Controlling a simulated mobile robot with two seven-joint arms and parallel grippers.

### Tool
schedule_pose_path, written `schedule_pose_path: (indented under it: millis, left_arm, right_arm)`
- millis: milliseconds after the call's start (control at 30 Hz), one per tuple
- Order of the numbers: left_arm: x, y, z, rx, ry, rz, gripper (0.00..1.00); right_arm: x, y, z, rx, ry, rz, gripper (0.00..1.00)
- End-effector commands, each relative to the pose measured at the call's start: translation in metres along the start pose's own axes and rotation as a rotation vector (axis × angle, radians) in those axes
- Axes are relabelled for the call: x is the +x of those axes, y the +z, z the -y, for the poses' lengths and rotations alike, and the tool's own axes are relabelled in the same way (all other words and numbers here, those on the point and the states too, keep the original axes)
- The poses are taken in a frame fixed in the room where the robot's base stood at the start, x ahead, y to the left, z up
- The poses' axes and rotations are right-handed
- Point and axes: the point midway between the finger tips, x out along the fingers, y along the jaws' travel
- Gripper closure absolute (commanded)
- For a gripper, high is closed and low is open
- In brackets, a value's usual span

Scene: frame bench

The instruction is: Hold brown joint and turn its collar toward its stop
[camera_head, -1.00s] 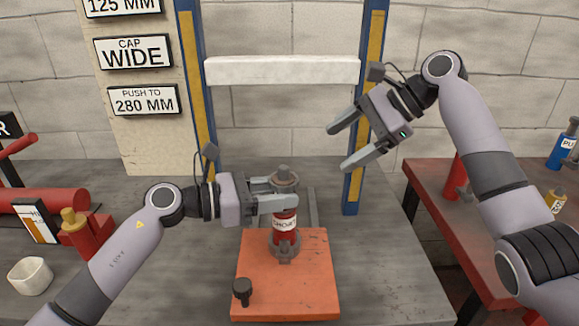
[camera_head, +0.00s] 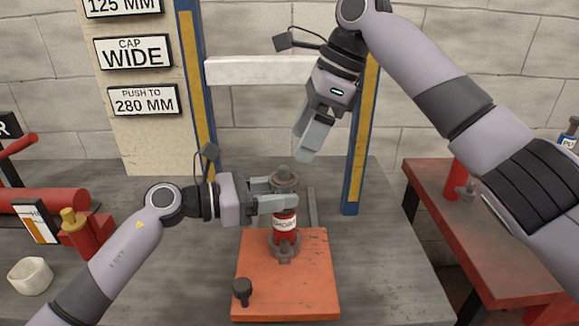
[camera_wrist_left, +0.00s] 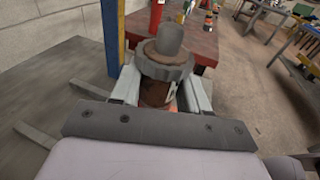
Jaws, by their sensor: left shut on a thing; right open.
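The joint stands upright on an orange plate (camera_head: 317,292) in the head view. Its red-brown body (camera_head: 284,217) carries a white label, and a grey collar (camera_head: 285,181) with a knob sits on top. The collar also shows in the left wrist view (camera_wrist_left: 166,64), with a brown body (camera_wrist_left: 156,92) below it. My left gripper (camera_head: 278,196) is shut around the body just under the collar, one finger on each side. My right gripper (camera_head: 310,138) is open and empty, pointing down above and slightly right of the collar, apart from it. Its far finger is partly hidden.
A blue and yellow frame (camera_head: 357,140) with a white crossbar (camera_head: 262,70) stands behind. A black knob (camera_head: 242,290) rises from the plate's front left corner. A white cup (camera_head: 30,276) and red tools are at left. A red table (camera_head: 470,220) stands at right.

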Motion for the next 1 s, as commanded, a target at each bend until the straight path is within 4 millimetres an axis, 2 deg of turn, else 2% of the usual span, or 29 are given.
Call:
schedule_pose_path:
  millis: [100, 300, 500, 767, 800, 933, 967, 1000]
  left_arm:
    - [0.0, -0.001, 0.0, 0.0, 0.0, -0.001, 0.72]
    - [0.0, -0.001, 0.0, 0.0, 0.0, -0.001, 0.72]
    - [0.0, -0.001, 0.0, 0.0, 0.0, -0.001, 0.72]
    - [0.0, -0.001, 0.0, 0.0, 0.0, -0.001, 0.72]
    - [0.0, -0.001, 0.0, 0.0, 0.0, -0.001, 0.72]
    - [0.0, -0.001, 0.0, 0.0, 0.0, -0.001, 0.72]
    - [0.0, -0.001, 0.0, 0.0, 0.0, -0.001, 0.72]
    - [0.0, -0.001, 0.0, 0.0, 0.0, -0.001, 0.72]
  right_arm:
    - [0.026, 0.0, 0.0, 0.0, 0.002, 0.0, 0.19]
    - [0.057, 0.0, 0.0, 0.0, 0.002, 0.002, 0.19]
    - [0.07, 0.0, 0.0, -0.001, 0.0, 0.003, 0.19]
    - [0.071, 0.0, 0.0, -0.002, 0.0, 0.002, 0.19]
    - [0.071, 0.0, 0.0, -0.002, 0.0, 0.002, 0.25]
    - [0.071, 0.0, 0.0, -0.002, 0.0, 0.002, 0.67]
    - [0.071, 0.0, 0.0, -0.002, 0.0, 0.002, 0.75]
    - [0.071, 0.001, 0.0, -0.002, 0.0, 0.002, 0.75]
